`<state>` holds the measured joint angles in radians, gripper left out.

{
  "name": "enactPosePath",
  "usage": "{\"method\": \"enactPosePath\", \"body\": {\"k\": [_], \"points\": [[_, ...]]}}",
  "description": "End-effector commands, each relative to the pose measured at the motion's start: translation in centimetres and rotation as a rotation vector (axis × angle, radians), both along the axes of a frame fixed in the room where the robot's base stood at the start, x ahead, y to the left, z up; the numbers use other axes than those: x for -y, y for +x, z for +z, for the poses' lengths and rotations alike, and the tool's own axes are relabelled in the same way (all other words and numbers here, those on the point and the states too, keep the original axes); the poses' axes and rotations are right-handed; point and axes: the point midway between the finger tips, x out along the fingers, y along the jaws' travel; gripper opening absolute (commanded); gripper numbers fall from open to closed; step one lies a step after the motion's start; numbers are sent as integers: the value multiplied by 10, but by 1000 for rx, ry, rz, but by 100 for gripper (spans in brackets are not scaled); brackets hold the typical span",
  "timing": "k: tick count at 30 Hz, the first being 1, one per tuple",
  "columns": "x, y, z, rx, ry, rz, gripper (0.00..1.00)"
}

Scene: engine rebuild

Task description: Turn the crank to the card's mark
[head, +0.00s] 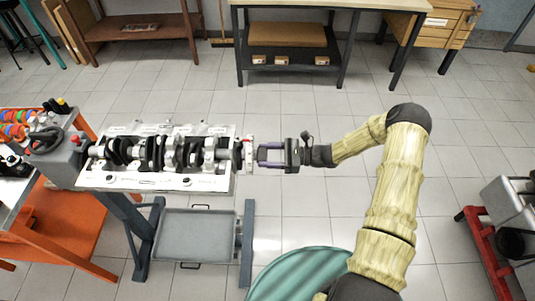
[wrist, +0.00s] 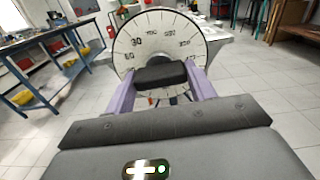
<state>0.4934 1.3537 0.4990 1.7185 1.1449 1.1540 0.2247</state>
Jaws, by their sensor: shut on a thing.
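The crankshaft (head: 160,152), with black and silver throws, lies along a pale block on a stand in the head view. A white round dial (wrist: 130,40) with black tick marks and numbers faces me in the wrist view. It shows edge-on at the crank's right end (head: 248,155). My gripper (head: 260,155) reaches in from the right. Its purple fingers are shut on a black bar (wrist: 160,75) in front of the dial's lower middle. I cannot make out a card with a mark.
A grey tray (head: 196,258) sits low in the stand. An orange cart (head: 50,235) with tools is at the left. A bench (head: 285,58) stands at the back, and a red-framed machine (head: 490,250) at the right. The floor behind my arm is clear.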

Motion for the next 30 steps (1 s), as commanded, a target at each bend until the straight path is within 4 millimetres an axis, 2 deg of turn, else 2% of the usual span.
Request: {"method": "enactPosePath", "body": {"k": [17,18,21,30], "points": [[1,1,0,-51,1,-2,32],[1,1,0,-51,1,-2,58],[1,1,0,-51,1,-2,76],[1,0,0,-51,1,-1,76]]}}
